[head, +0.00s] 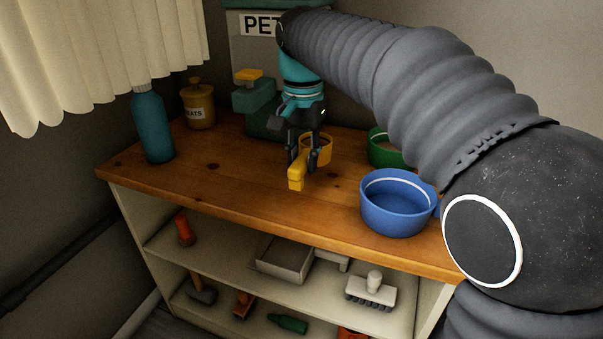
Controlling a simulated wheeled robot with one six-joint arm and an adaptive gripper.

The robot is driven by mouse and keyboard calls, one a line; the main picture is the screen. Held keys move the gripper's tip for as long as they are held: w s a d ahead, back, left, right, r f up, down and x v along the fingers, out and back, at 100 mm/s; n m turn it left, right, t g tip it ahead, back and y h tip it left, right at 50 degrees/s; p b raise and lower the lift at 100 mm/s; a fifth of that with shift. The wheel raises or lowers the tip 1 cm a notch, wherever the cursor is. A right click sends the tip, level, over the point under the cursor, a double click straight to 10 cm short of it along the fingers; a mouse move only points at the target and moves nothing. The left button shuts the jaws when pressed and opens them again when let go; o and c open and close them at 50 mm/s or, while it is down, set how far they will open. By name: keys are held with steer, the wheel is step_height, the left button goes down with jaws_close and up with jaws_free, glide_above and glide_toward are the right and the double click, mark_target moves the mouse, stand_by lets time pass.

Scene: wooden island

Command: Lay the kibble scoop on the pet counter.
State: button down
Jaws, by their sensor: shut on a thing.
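The yellow kibble scoop (296,182) is in my gripper (303,152), its handle pointing towards the front of the counter and its round cup behind the fingers. My gripper points down and is shut on the scoop. The scoop is over the middle of the wooden pet counter (235,190); I cannot tell whether it touches the top.
A blue bowl (395,215) stands at the front right, with a green bowl (382,153) behind it, partly hidden by my arm. A teal bottle (152,125) and a treats jar (199,108) stand at left. A teal dispenser (258,100) is behind. The front left top is clear.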

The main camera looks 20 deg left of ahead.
mark_target(302, 157)
steer(key=shift+f+b, duration=0.3)
steer(key=shift+f, duration=1.7)
steer(key=shift+f, duration=0.15)
steer(key=c, duration=0.9)
jaws_free()
step_height(302, 157, up, 11)
steer(key=shift+r+p, duration=0.1)
steer(key=shift+p, duration=0.55)
steer(key=shift+r, duration=0.55)
